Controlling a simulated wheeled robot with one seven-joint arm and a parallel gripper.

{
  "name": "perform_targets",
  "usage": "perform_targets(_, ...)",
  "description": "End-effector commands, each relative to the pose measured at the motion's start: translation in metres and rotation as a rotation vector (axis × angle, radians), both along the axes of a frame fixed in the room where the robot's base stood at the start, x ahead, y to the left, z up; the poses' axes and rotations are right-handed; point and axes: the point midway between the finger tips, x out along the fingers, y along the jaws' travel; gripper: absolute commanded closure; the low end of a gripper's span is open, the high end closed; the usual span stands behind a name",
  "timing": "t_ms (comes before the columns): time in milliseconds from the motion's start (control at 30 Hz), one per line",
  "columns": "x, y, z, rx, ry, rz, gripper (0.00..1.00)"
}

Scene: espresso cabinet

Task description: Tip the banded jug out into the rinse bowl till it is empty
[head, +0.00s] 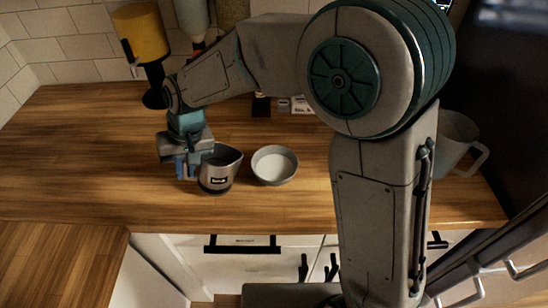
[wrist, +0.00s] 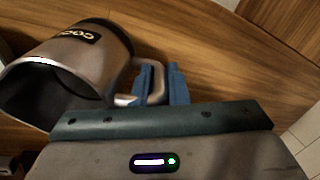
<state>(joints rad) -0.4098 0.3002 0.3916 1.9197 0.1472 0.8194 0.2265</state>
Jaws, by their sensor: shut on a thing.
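The banded jug (head: 218,176) is a grey metal jug with a dark band and a black label. It looks close to upright in the head view, just left of the rinse bowl. My gripper (head: 186,168) is on its left side. In the wrist view, my blue fingers (wrist: 161,86) are shut on the handle of the jug (wrist: 95,62), whose open mouth faces lower left. The jug's contents are not clear. The rinse bowl (head: 274,180) is a small, pale round bowl on the wooden counter. I cannot tell whether the jug touches the counter.
A yellow-topped dark object (head: 141,36) stands at the back left by the tiled wall. Small boxes (head: 299,105) sit behind the bowl. A large grey mug or pitcher (head: 456,142) stands at the right, partly behind my arm. The counter's left side is clear.

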Motion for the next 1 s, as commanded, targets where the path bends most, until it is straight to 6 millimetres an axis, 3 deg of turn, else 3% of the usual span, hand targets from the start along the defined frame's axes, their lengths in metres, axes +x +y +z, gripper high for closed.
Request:
perform_targets(500,-0.005,0.017,-0.024,-0.211,-0.055,0.003,1.00)
perform_targets(1000,-0.005,0.018,-0.028,-0.248,-0.066,-0.001,1.00)
